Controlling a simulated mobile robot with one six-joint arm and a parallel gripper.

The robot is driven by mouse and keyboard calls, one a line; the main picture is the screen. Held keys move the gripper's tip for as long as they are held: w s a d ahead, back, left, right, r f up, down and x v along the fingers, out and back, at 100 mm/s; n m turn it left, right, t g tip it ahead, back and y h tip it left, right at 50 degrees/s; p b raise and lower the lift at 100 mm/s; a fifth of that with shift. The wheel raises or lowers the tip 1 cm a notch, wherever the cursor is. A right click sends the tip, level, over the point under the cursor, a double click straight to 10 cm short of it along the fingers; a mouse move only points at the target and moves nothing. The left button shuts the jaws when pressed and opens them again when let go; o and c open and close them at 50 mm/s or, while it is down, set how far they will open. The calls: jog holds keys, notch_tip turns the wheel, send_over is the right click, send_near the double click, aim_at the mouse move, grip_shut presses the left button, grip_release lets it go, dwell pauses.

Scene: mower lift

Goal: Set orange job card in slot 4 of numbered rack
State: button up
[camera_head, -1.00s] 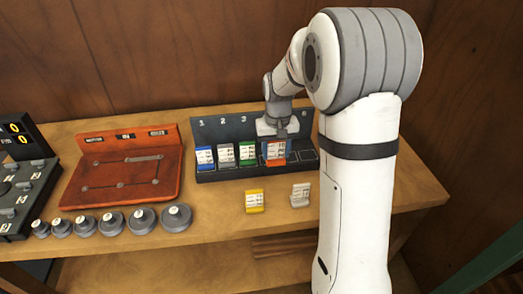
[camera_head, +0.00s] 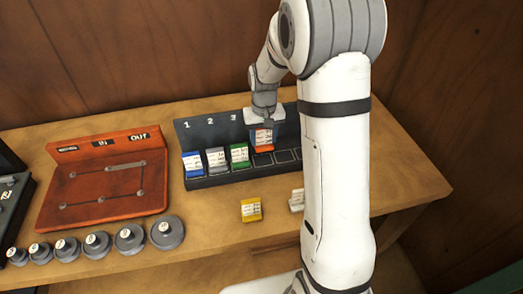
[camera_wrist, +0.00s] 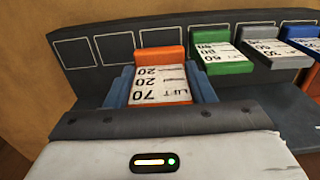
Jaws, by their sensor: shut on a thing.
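The orange job card (camera_head: 264,138) is held upright in my gripper (camera_head: 264,122), just right of the green card. In the wrist view the orange card (camera_wrist: 161,82) sits between my two blue-grey fingers (camera_wrist: 160,88), its printed face visible. The numbered rack (camera_head: 200,183) is dark, with numbers 1, 2 and 3 readable; my gripper hides the further numbers. Blue (camera_head: 193,164), grey (camera_head: 217,160) and green (camera_head: 239,155) cards stand in slots 1 to 3. The orange card appears raised over slot 4, whose outline (camera_head: 262,159) shows below it.
A yellow card (camera_head: 251,210) and a pale card (camera_head: 297,200), partly behind my arm, stand on the bench before the rack. Slots to the right look empty. A red board (camera_head: 105,190) and several grey round weights (camera_head: 130,238) are at left.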

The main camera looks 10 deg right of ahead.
aim_at(263, 144)
notch_tip(263, 144, down, 2)
jog(key=shift+w+a+f, duration=0.1)
jog(key=shift+f+p, duration=0.45)
jog(key=shift+f, duration=1.45)
jog(key=shift+f, duration=0.2)
jog(key=o, duration=0.7)
jog(key=shift+r, duration=0.1)
jog(key=shift+r, duration=0.1)
